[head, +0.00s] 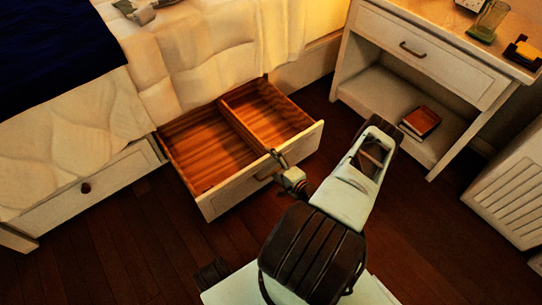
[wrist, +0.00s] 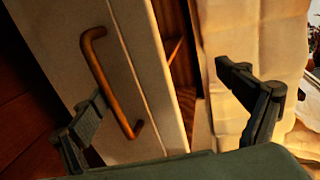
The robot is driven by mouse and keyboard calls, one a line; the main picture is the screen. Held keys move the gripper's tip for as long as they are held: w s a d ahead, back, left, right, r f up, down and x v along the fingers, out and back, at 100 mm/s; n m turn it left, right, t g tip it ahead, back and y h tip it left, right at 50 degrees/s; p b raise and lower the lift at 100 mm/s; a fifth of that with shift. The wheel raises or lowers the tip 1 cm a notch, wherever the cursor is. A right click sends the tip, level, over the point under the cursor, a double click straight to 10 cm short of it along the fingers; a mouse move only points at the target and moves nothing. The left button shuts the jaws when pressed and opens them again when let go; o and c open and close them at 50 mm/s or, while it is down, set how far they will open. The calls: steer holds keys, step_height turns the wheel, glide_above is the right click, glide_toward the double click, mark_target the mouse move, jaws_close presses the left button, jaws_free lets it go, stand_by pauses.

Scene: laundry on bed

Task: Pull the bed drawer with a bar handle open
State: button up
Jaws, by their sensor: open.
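The bed drawer (head: 232,185) with the bar handle stands pulled well out from under the bed. Its wooden inside, split by a divider, looks empty. In the wrist view the brown bar handle (wrist: 105,85) runs up the pale drawer front (wrist: 140,70). My gripper (head: 283,168) is at the drawer's front edge in the head view, partly covering the handle. In the wrist view my gripper (wrist: 165,85) is open, one finger beside the handle and the other over toward the bedding. I cannot tell whether the near finger touches the handle.
A second bed drawer (head: 85,190) with a round knob is shut at the left. A nightstand (head: 440,65) with a bar-handled drawer stands at the right, a red book (head: 420,121) on its shelf. A white slatted unit (head: 515,195) is far right. Floor at the lower left is clear.

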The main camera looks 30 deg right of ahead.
steer(key=shift+o, duration=1)
steer(key=shift+t, duration=0.3)
steer(key=r, duration=0.2)
steer(key=w+r, duration=0.1)
steer(key=r, duration=0.1)
steer(key=shift+d, duration=0.2)
steer(key=shift+s+r, duration=0.1)
steer(key=shift+r, duration=0.45)
steer(key=c, duration=1.5)
steer(key=shift+s+f, duration=0.1)
steer(key=shift+f, duration=0.1)
steer(key=shift+c, duration=0.3)
steer(key=shift+f, duration=0.15)
